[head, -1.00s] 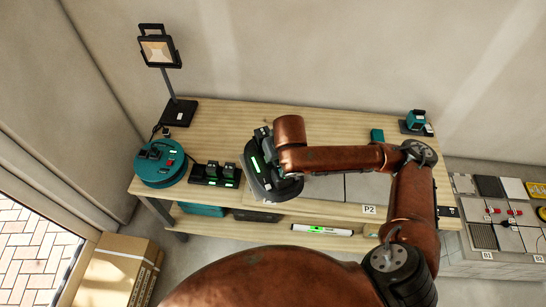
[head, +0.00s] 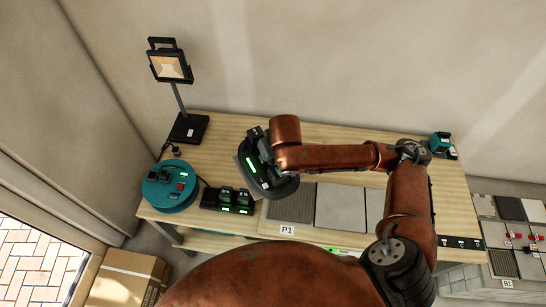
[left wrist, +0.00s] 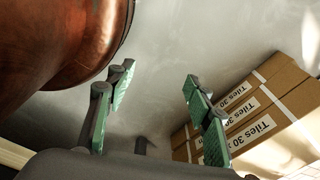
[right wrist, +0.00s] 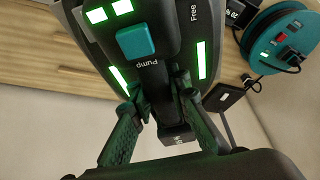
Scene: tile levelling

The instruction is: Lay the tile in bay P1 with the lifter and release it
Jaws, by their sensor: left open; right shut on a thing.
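My right gripper (right wrist: 165,120) is shut on the dark lifter (right wrist: 145,60), which has a teal "Pump" button, the word "Free" and lit green bars. In the head view the lifter (head: 262,165) is at the end of my right arm, over the bench at the back left of bay P1 (head: 291,206). Bay P1 has a darker, textured surface behind its "P1" label. A grey edge shows at the lifter's left underside; I cannot tell whether this is a tile, or whether it touches anything. My left gripper (left wrist: 158,110) is open and empty, seen only in the left wrist view.
Grey slabs (head: 342,208) lie right of P1. A charger with batteries (head: 228,199), a teal cable reel (head: 170,186) and a work lamp (head: 172,68) are at the left. A teal tool (head: 440,143) stands back right. Tile cartons (left wrist: 240,110) are on the floor.

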